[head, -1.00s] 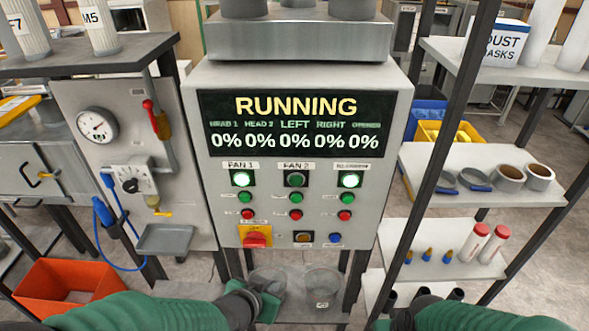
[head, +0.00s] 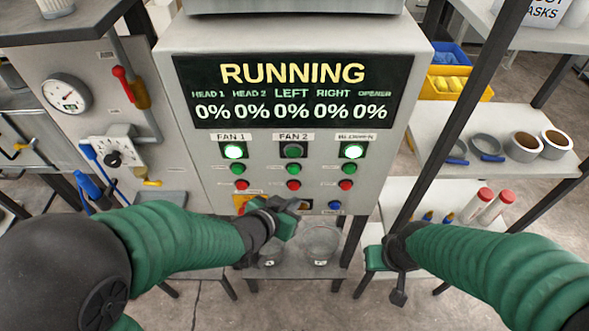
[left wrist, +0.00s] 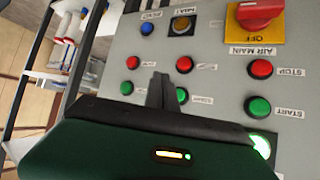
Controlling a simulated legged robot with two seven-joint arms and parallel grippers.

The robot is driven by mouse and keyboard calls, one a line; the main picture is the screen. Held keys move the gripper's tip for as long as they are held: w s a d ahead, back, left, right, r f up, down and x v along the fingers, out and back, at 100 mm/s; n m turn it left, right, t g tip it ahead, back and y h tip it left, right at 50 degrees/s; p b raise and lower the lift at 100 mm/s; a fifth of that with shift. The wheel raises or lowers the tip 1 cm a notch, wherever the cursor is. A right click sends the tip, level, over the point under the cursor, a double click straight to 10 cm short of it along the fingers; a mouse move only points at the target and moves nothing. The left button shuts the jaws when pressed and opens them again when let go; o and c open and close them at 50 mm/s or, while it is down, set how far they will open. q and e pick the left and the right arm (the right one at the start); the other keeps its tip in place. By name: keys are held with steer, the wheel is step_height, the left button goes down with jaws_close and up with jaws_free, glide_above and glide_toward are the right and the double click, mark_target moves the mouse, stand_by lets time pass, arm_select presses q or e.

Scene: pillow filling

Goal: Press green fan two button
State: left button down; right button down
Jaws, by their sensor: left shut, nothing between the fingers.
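The fan two green button (head: 294,169) sits under the dark FAN 2 lamp (head: 294,151) and above a red button (head: 293,184). In the left wrist view, which is upside down, the green button (left wrist: 183,96) shows just beside my fingertips, partly hidden. My left gripper (head: 291,207) is shut and empty, in front of the panel's lower part, below the fan two column. Its fingers also show in the left wrist view (left wrist: 161,90). I cannot tell whether they touch the panel. My right gripper (head: 385,265) is low at the right, away from the panel; its jaws are unclear.
The display (head: 292,92) reads RUNNING with all values 0%. The FAN 1 lamp (head: 234,151) and the right-hand lamp (head: 353,151) are lit. A red knob (left wrist: 258,12) on a yellow plate is near the fan one column. Shelves with tape rolls (head: 524,146) stand right.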

mark_target(294, 170)
arm_select(q)
steer(key=w+p, duration=0.1)
steer(key=w, duration=0.5)
steer(key=shift+w, duration=0.25)
steer(key=shift+s+a+r, duration=0.1)
steer(key=shift+s+a, duration=0.05)
stand_by(0.4)
steer(key=shift+p, duration=0.35)
stand_by(0.8)
steer(key=shift+w, duration=0.45)
